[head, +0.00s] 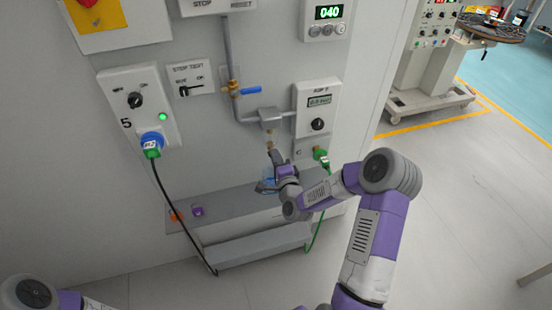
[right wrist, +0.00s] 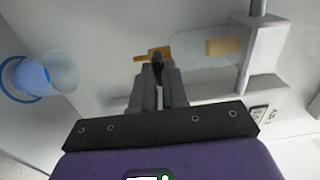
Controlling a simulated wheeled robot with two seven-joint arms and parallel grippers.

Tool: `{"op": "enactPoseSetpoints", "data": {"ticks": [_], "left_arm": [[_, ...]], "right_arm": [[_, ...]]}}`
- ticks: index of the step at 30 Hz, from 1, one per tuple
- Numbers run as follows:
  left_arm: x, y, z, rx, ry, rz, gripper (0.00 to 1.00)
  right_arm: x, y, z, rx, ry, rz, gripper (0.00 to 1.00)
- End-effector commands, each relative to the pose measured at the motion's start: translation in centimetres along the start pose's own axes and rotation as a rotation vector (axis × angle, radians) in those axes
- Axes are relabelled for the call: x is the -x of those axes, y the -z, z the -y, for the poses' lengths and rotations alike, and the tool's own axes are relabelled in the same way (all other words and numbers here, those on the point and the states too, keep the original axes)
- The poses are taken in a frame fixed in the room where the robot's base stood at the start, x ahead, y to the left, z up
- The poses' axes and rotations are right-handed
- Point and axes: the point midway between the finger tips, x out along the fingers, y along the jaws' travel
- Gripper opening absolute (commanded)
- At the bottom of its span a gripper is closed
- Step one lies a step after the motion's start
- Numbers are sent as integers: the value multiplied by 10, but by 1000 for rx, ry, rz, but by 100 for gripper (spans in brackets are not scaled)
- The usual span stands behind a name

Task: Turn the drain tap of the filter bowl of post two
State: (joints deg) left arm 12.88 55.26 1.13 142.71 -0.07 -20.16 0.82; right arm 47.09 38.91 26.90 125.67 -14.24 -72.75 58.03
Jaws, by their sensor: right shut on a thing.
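The filter unit's grey head (head: 280,115) is fixed to the cabinet's front. Below it hangs the clear filter bowl with a tan element inside (right wrist: 225,46), mostly hidden in the head view. The small brass drain tap (right wrist: 145,55) is at the bowl's end in the right wrist view. My right gripper (head: 272,156) is just under the bowl. Its fingers (right wrist: 158,70) are shut on the drain tap and cover part of it. My left gripper is out of view.
A translucent blue cup (head: 266,185) stands below on the grey ledge (head: 235,197). A blue-handled valve (head: 250,90) is on the pipe above. A green plug (head: 322,158) with a cable is close to the right of my gripper. Open floor lies to the right.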

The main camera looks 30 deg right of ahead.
Motion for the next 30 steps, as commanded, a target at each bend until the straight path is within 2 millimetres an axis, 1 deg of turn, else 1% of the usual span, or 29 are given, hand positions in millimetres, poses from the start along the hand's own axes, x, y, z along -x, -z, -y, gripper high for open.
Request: {"op": "enactPoseSetpoints", "data": {"ticks": [5,6,10,20,23,30], "left_arm": [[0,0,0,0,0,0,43],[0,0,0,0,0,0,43],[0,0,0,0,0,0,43],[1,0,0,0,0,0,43],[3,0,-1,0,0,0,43],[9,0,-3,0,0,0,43]], "right_arm": [[0,1,-1,4,-1,-2,0],[0,1,-1,3,-1,-2,17],[0,1,0,2,-1,-2,37],[2,0,0,1,-1,0,38],[12,0,0,1,-2,0,38],[51,1,0,1,-4,-1,38]]}}
